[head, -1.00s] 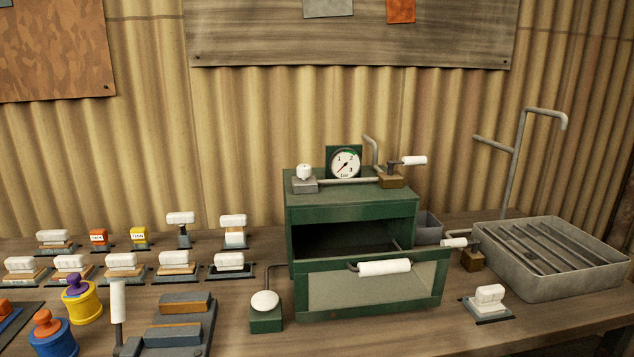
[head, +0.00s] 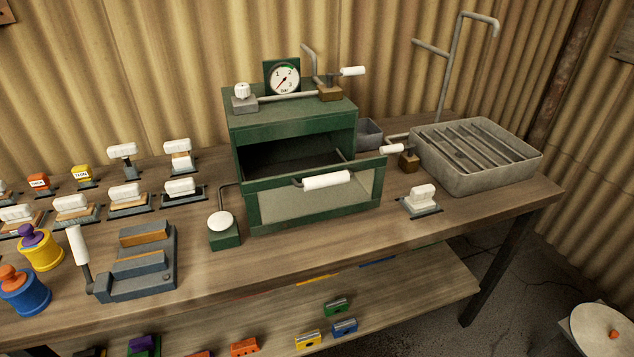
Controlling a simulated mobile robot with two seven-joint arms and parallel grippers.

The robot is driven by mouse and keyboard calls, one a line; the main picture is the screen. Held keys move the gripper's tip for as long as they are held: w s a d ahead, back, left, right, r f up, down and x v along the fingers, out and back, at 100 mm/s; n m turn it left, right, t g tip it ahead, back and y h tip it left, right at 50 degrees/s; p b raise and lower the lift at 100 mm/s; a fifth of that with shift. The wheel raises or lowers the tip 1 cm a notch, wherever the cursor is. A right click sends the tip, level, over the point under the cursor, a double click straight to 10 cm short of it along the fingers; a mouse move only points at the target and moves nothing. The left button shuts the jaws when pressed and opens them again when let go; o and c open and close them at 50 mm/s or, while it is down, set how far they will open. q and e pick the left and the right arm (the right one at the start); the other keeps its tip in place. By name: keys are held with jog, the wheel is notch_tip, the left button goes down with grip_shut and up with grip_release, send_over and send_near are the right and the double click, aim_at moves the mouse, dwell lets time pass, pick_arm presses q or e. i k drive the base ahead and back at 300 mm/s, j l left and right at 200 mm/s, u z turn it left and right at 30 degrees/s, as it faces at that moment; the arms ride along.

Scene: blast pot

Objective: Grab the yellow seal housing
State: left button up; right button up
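A small yellow block with a dark round opening in its face (head: 307,340) lies on the lower shelf, near the bottom edge of the view; it looks like the yellow seal housing. Similar blue (head: 344,327), green (head: 336,307) and orange (head: 244,346) blocks lie near it. Other yellow things stand on the bench top: a round yellow pot with a purple knob (head: 40,253) and a small labelled yellow block (head: 83,174). Neither of my grippers is in view.
The bench top (head: 320,235) overhangs the lower shelf (head: 400,305). A green cabinet with its front panel tilted out (head: 318,198) stands mid-bench. A grey grated basin (head: 480,165) sits at right. A bench leg (head: 490,265) bounds the shelf's right end; open floor lies beyond.

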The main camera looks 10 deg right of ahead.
aim_at(46, 255)
jog(key=j+u, duration=0.1)
jog(key=u, duration=0.3)
jog(key=j+u, duration=0.1)
jog(key=u, duration=0.35)
jog(key=i+u, duration=0.1)
jog(key=u, duration=0.3)
jog(key=i+j+z, duration=0.1)
jog(key=j, duration=0.4)
jog(key=i+j+z, duration=0.1)
jog(key=i+j, duration=0.15)
jog(key=j, duration=0.25)
jog(key=i+j+z, duration=0.1)
jog(key=j, duration=0.35)
jog(key=i+j+z, duration=0.15)
jog(key=j, duration=0.4)
jog(key=i+j+z, duration=0.1)
jog(key=j, duration=0.4)
